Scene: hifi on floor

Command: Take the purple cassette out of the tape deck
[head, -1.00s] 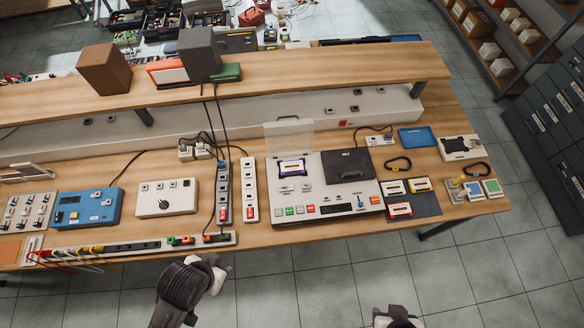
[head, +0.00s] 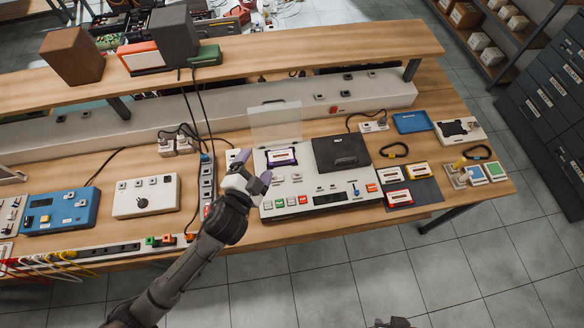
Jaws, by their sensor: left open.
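The white tape deck (head: 300,191) sits on the wooden bench, right of the picture's middle. Its clear left lid (head: 275,121) stands up, and the purple cassette (head: 282,156) lies in the bay under it. The dark right lid (head: 341,152) is down. My left gripper (head: 254,180) is open and empty above the deck's left edge, its fingers to the lower left of the cassette. Only a small part of my right arm (head: 392,323) shows at the bottom edge; its fingers cannot be made out.
Several cassettes (head: 399,198) lie on a dark mat (head: 428,192) right of the deck. A power strip (head: 207,183) stands left of it. A raised shelf (head: 290,47) runs behind. A blue tray (head: 412,122) and black cable loop (head: 394,150) lie at the back right.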

